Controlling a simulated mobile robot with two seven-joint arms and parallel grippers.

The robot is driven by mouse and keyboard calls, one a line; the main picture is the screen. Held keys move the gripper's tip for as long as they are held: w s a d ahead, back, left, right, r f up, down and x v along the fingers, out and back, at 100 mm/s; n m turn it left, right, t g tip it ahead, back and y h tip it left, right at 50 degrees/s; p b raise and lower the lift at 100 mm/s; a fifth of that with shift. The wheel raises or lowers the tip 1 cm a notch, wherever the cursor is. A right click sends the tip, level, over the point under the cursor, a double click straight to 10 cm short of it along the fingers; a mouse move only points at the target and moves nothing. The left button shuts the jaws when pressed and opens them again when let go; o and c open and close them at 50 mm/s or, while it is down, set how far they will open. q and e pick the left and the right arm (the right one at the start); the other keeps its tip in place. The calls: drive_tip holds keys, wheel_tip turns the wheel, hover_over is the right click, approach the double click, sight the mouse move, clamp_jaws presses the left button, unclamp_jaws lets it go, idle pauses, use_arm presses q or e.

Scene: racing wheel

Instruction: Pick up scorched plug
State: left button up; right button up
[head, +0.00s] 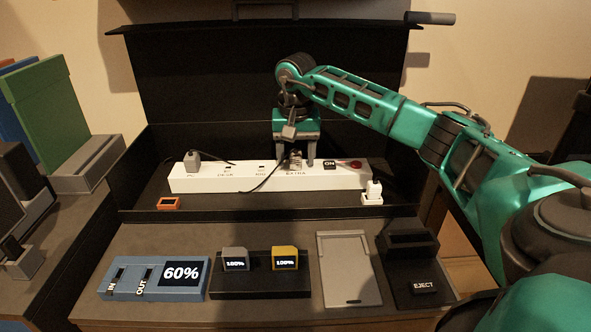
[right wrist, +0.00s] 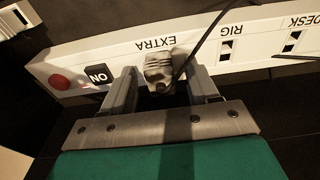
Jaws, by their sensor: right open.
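A grey plug with dark marks (right wrist: 157,72) sits in the EXTRA socket of the white power strip (head: 240,182). A black cable runs from it. It shows small in the head view (head: 295,164), partly hidden by my right gripper (head: 297,158). In the right wrist view my right gripper (right wrist: 162,90) is open, with one finger on each side of the plug. I cannot tell whether the fingers touch it. My left gripper is not in view.
Another grey plug (head: 192,161) is in the PC socket. The strip carries an ON switch (head: 330,164) and a red button (head: 355,164). A white plug-like block (head: 373,193) stands at right.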

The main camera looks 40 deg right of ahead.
drive_tip(key=shift+f, duration=0.25)
drive_tip(key=c, duration=1)
drive_tip(key=shift+r, duration=0.15)
